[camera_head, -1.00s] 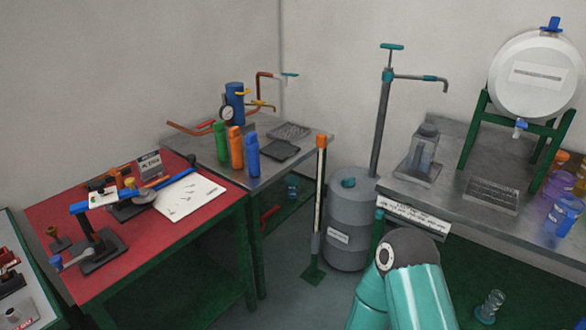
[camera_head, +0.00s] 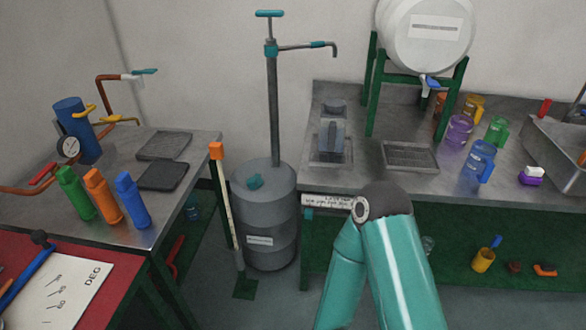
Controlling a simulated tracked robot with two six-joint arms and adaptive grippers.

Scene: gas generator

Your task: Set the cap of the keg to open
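The white keg (camera_head: 428,32) lies on its side on a green stand (camera_head: 371,95) at the top right, cut off by the top edge of the picture. Its top is out of view, and no cap shows there. A tap with a blue handle (camera_head: 429,80) is on its lower front. A grey drum (camera_head: 265,215) stands on the floor in the middle, with a small teal cap (camera_head: 255,181) and a tall hand pump (camera_head: 273,110) on its top. A teal link of one of my arms rises from the bottom edge. Neither of my grippers shows.
The right metal counter (camera_head: 350,181) holds a grating (camera_head: 410,157), coloured mugs and a sink (camera_head: 560,150). The left metal table (camera_head: 185,190) holds green, orange and blue bottles. An orange-topped post (camera_head: 217,152) stands just left of the drum.

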